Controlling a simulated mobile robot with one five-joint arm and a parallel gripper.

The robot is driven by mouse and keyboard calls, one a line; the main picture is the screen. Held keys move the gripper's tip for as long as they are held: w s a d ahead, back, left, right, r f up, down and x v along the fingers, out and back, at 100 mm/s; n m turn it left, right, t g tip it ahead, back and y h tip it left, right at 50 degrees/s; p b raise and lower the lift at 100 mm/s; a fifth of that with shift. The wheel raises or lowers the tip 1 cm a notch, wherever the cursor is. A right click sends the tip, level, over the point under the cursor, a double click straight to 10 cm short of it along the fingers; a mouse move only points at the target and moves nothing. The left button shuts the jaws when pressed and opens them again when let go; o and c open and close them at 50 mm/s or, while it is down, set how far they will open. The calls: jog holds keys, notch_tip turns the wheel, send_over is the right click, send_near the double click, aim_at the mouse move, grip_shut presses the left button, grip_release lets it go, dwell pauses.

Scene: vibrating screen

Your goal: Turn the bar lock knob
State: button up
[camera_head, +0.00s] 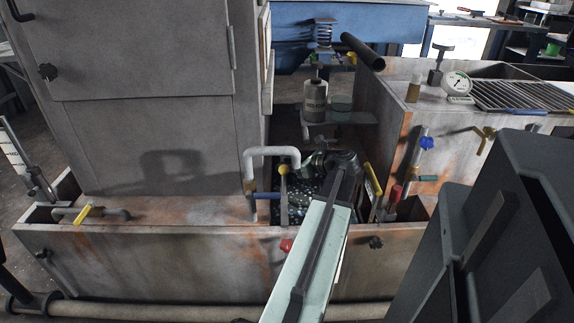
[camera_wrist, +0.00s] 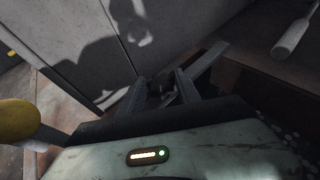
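Which part is the bar lock knob I cannot tell for certain. Another black knob (camera_head: 376,242) and a red knob (camera_head: 286,245) are on the front of the low rusty trough (camera_head: 150,262). My gripper (camera_head: 325,163) is over the trough's middle opening in the head view, apart from these knobs. In the wrist view my gripper (camera_wrist: 163,80) has its dark fingers spread apart. A dark shape lies between or beyond them, too shadowed to make out.
A bent grey pipe (camera_head: 270,152) and a yellow-topped lever (camera_head: 283,180) stand just left of my gripper. A yellow handle (camera_head: 373,178) and a red handle (camera_head: 395,195) are to its right. A shelf (camera_head: 350,117) with containers is behind.

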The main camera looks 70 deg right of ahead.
grip_shut()
jog(key=shift+d+n+y, duration=0.2)
jog(key=shift+n+y, duration=0.1)
jog(key=n+y, duration=0.3)
jog(key=y, duration=0.1)
jog(key=shift+d+t, duration=0.3)
jog(key=shift+n+g+y, duration=0.5)
jog(key=shift+n+y, duration=1.3)
jog(key=o, duration=0.9)
grip_release()
